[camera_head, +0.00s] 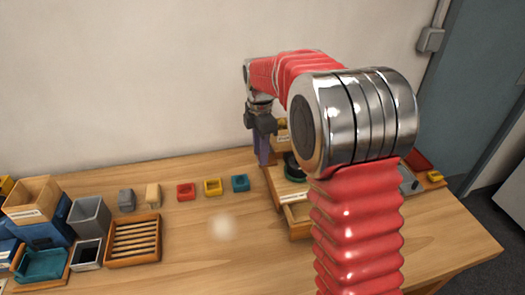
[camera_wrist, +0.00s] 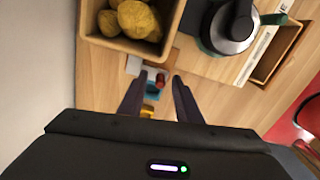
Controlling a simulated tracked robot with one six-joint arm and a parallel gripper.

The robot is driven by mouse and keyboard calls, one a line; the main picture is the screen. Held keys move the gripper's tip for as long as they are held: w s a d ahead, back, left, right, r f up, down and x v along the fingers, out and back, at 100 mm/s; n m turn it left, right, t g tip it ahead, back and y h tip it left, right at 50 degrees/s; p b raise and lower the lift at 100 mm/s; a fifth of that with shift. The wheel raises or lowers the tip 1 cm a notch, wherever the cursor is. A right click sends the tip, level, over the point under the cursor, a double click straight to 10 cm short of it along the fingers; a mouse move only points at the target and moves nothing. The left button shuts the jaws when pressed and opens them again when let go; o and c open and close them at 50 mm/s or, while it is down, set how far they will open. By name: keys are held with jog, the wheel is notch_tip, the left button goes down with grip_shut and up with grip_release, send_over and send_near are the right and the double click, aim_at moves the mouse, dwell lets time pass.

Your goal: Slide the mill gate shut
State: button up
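The mill is a dark round body (camera_wrist: 228,28) on a wooden stand in the wrist view, with a small green part (camera_wrist: 274,18) at its side. In the head view its dark body (camera_head: 293,167) is partly hidden behind my arm. I cannot tell which part is the gate or how far it stands open. My gripper (camera_wrist: 160,77) has its two purple fingers apart with nothing held between them. In the head view my gripper (camera_head: 263,160) points down just left of the mill, apart from it.
A wooden bin (camera_wrist: 168,45) with yellow lumps stands beside the mill. A wooden tray (camera_wrist: 298,35) lies under its other side. Red (camera_head: 186,192), yellow (camera_head: 212,187) and teal (camera_head: 240,183) blocks stand left. A slatted tray (camera_head: 133,260) lies farther left. The front middle table is clear.

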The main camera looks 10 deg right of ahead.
jog(key=shift+c, duration=0.2)
grip_shut()
